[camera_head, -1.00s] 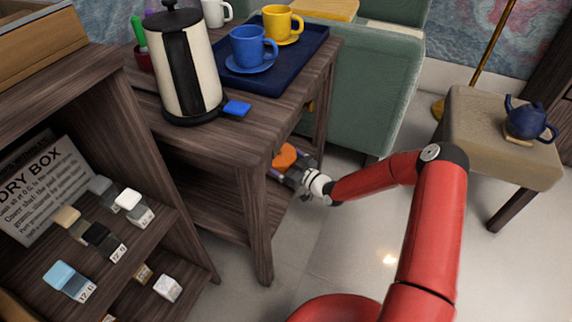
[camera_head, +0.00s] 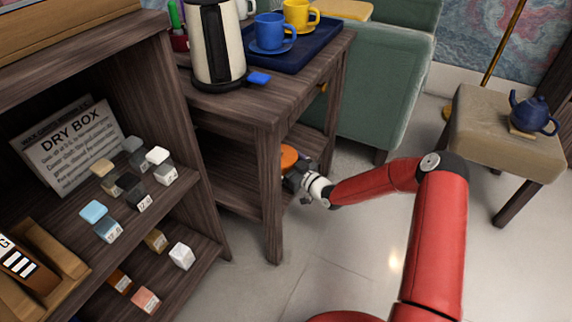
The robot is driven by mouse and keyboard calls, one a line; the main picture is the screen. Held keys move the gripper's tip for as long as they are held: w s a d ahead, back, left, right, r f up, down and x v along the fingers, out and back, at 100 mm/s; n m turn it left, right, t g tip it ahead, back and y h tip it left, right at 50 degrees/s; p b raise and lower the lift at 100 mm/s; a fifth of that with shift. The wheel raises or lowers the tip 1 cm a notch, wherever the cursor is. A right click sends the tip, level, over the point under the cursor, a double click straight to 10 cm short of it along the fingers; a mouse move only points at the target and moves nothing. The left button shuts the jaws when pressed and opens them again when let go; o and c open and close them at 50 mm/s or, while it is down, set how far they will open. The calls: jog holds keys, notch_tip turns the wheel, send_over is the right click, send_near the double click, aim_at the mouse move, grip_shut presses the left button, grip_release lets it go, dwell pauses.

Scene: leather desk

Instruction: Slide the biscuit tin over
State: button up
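A round orange object (camera_head: 288,157) shows on the lower shelf of the dark wooden side table (camera_head: 302,75), behind the front leg. It may be the biscuit tin, but only a small part shows and I cannot be sure. My gripper (camera_head: 292,180) reaches in at the right side of the lower shelf, just below and beside the orange object. The fingers are small and dark here, and I cannot tell whether they are open or shut, or whether they touch it.
A kettle (camera_head: 217,45) and a blue tray (camera_head: 318,50) with a blue cup (camera_head: 268,32) and yellow cup (camera_head: 298,14) stand on the table top. A shelf unit (camera_head: 185,205) with several small blocks is at left. A stool (camera_head: 500,135) bears a blue teapot (camera_head: 532,112). The floor between is clear.

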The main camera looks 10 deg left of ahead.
jog(key=shift+s+a, duration=0.1)
jog(key=shift+s, duration=0.15)
jog(key=o, duration=0.7)
jog(key=shift+p+v, duration=0.5)
jog(key=shift+v, duration=3.4)
